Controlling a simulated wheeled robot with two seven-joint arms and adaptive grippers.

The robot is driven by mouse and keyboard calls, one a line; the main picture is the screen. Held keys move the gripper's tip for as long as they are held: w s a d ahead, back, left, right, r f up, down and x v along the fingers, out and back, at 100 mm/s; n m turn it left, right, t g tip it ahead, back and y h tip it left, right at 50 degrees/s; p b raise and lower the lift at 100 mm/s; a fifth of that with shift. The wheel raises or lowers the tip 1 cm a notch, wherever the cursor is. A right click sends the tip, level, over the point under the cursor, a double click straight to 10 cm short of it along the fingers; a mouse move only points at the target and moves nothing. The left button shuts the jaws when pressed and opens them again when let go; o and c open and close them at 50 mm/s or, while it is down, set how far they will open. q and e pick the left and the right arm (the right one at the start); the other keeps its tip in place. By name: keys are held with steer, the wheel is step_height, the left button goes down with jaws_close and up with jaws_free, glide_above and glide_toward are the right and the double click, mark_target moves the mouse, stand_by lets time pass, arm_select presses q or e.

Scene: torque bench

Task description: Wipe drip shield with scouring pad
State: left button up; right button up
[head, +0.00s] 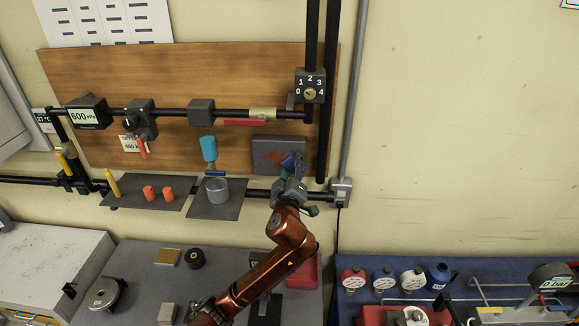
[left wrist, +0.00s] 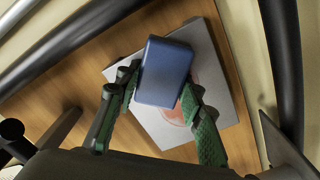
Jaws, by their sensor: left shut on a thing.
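The drip shield is a grey rectangular plate (head: 262,144) on the wooden board, and it shows tilted in the left wrist view (left wrist: 221,65). A reddish stain (head: 274,157) marks its face, partly hidden behind the pad in the wrist view (left wrist: 175,110). My left gripper (head: 291,170) is in front of the shield's lower right part. Its green-lined fingers are shut on a blue block-shaped scouring pad (left wrist: 165,70), which also shows small in the head view (head: 291,160). I cannot tell whether the pad touches the shield. My right gripper is not in view.
Left of the shield, small shelves hold a grey cup (head: 217,190) and red cylinders (head: 149,193). Black pipes (head: 333,100) run to the right. A red-handled valve bar (head: 244,122) is above the shield.

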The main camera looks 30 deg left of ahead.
mark_target(277, 157)
arm_select(q)
steer(key=shift+a, duration=0.1)
